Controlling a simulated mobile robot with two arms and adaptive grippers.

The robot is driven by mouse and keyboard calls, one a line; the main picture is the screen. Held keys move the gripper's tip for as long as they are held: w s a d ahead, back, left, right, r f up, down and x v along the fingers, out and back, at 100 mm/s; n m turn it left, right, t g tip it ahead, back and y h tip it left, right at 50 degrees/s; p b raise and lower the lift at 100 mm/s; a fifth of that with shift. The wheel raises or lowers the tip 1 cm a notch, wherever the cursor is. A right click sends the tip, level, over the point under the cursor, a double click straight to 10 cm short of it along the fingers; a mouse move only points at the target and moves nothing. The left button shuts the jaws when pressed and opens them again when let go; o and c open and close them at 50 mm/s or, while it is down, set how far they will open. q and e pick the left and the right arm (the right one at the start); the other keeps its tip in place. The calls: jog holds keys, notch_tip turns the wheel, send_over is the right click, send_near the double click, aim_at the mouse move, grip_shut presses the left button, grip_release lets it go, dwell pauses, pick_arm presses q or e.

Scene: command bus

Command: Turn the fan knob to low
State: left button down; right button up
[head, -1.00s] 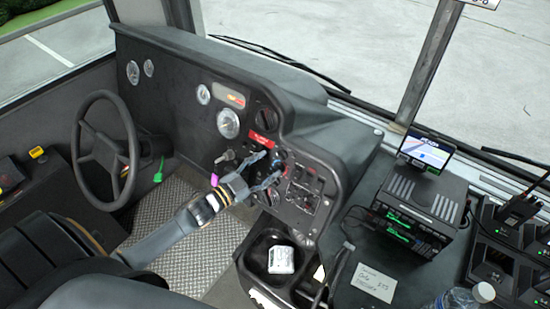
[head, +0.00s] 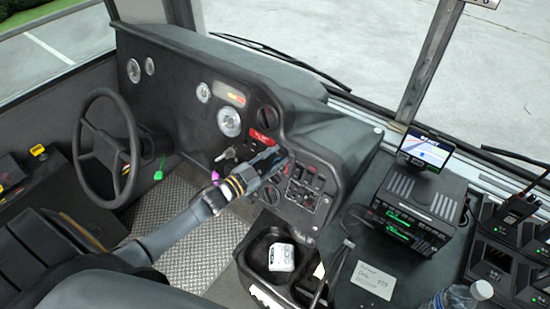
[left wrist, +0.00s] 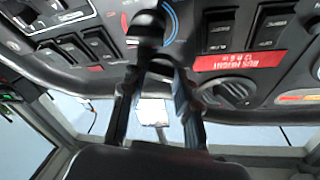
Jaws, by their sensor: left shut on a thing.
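My left gripper (head: 278,160) reaches the dashboard panel (head: 238,175) from the left in the head view. In the left wrist view its two fingers (left wrist: 158,62) are closed on a dark round knob (left wrist: 147,25) with red and blue arcs printed around it. The fingers hide part of this knob, and its pointer and any fan marking cannot be read. Another dark knob (left wrist: 238,90) is beside a red label in the wrist view. In the head view a dark knob (head: 267,117) sits above the gripper and another (head: 270,195) below it. My right gripper is not in view.
A key (head: 226,155) sticks out of the panel near my left gripper. Switches (head: 306,187) lie just right of it. The steering wheel (head: 128,130) stands at the left. A bin (head: 258,250) is below, and a radio unit with a screen (head: 427,150) stands at the right.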

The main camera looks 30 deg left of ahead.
pick_arm(q)
jog(key=shift+m, duration=0.4)
jog(key=shift+m+h, duration=0.3)
jog(key=m+g, duration=0.1)
jog(key=m, duration=0.1)
jog(key=m+g+h+p, duration=0.1)
jog(key=m, duration=0.1)
jog(key=shift+a+r+m, duration=0.15)
jog(key=shift+r+m, duration=0.05)
jog(key=shift+m, duration=0.1)
jog(key=shift+w+m+g+p, duration=0.1)
jog(key=shift+m+g+p, duration=0.7)
jog(key=shift+m, duration=1.3)
jog(key=shift+h, duration=0.3)
jog(key=c, duration=1)
grip_release()
